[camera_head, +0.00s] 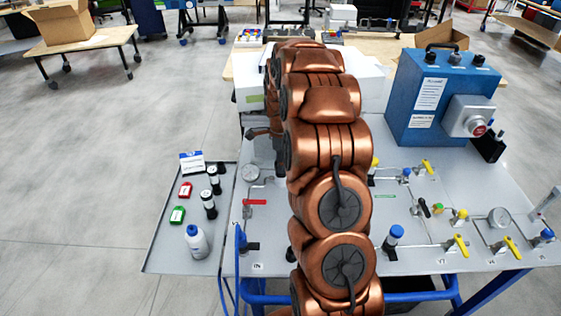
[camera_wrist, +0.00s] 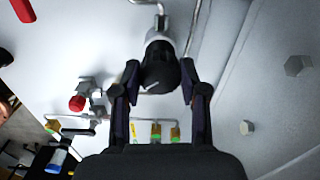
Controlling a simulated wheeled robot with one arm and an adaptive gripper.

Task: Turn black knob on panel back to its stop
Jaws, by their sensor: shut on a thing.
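The black knob (camera_wrist: 160,72) is in the upper middle of the wrist view, with a thin light line on its face and a light grey body behind it. My gripper (camera_wrist: 159,78) has one dark finger on each side of the knob and is shut on it. The light grey panel (camera_wrist: 225,65) lies behind the knob; in the head view the panel (camera_head: 412,262) spreads to the right of my copper arm. My arm hides the gripper and the held knob in the head view.
Yellow-handled valves (camera_head: 459,245), gauges (camera_head: 499,217) and thin pipes stand on the panel. A red-handled valve (camera_head: 254,202) is left of my arm. A blue box (camera_head: 432,95) stands behind. A side tray (camera_head: 165,250) holds a white bottle (camera_head: 196,242) and small black-and-white items.

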